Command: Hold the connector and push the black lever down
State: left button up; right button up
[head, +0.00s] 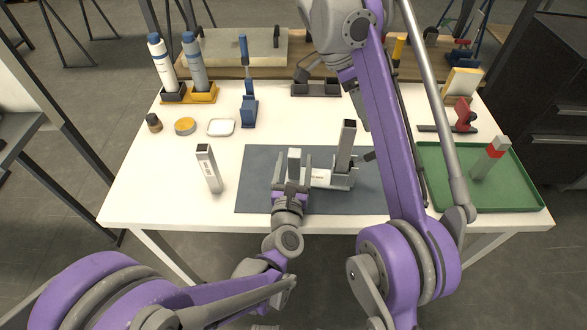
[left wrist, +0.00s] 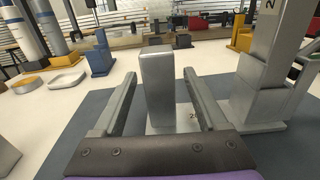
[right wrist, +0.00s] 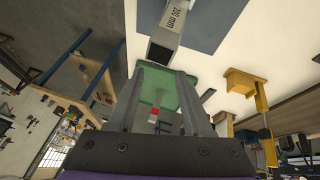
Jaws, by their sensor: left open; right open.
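The grey connector (head: 342,180) stands on the dark mat, with a tall square tube (head: 347,145) upright in it. A small dark part beside the tube, perhaps the black lever (head: 368,157), shows to its right. My left gripper (head: 292,168) is open, its fingers on either side of a short upright grey post (left wrist: 158,85); gaps show on both sides. The tube also shows at right in the left wrist view (left wrist: 265,60). My right gripper (right wrist: 158,90) is open and empty near the tube's hollow top, marked "200 mm" (right wrist: 176,22); in the head view my arm largely hides it.
A loose square tube (head: 209,170) stands left of the mat (head: 255,195). A green tray (head: 440,195) at right holds a red-banded piece (head: 491,158). Bottles (head: 196,62), a blue stand (head: 249,112) and a red tool (head: 464,115) stand further back. The table's front left is clear.

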pick_arm(q)
grip_shut()
dwell(0.4)
dwell(0.9)
pick_arm(e)
jog(key=shift+a+r, duration=0.1)
grip_shut()
jog(key=s+a+t+h, duration=0.1)
jog(key=s+a+t, duration=0.1)
jog(key=s+t, duration=0.2)
jog(key=s+a+t+h, duration=0.2)
jog(key=s+a+t, duration=0.1)
jog(key=s, duration=0.4)
jog(key=shift+s+a+t, duration=0.15)
jog(key=shift+a+t, duration=0.15)
jog(key=shift+t, duration=0.4)
